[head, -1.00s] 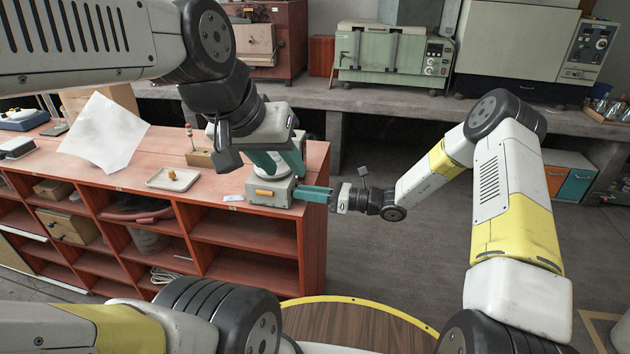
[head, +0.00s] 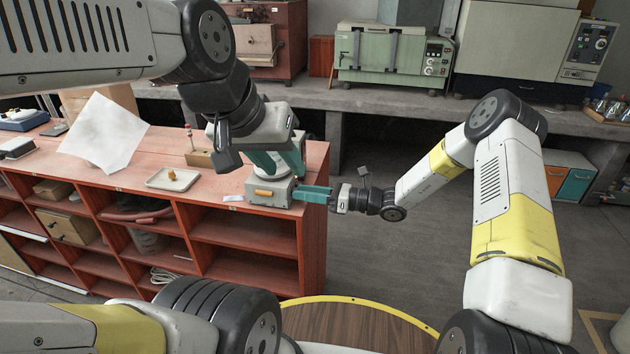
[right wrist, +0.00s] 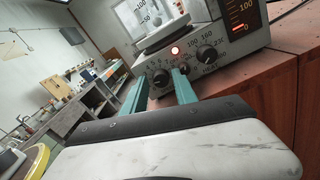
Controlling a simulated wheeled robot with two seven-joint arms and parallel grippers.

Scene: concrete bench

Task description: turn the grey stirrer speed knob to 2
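The stirrer (head: 270,193) is a grey box at the right end of the red shelf top, with a white plate on top. In the right wrist view its front panel (right wrist: 222,62) has a lit red lamp and dark knobs. The lower left knob (right wrist: 160,77), with small digits around it, appears to be the speed knob; its pointer is unreadable. My right gripper (head: 315,194) is open at the panel; its teal fingers (right wrist: 159,83) stand either side of that knob, with gaps visible. My left gripper (head: 277,162) is over the stirrer's top; its grip is hidden.
A white tray (head: 172,180) with a yellow object and a wooden block (head: 200,158) stand left of the stirrer. Open floor lies right of the shelf.

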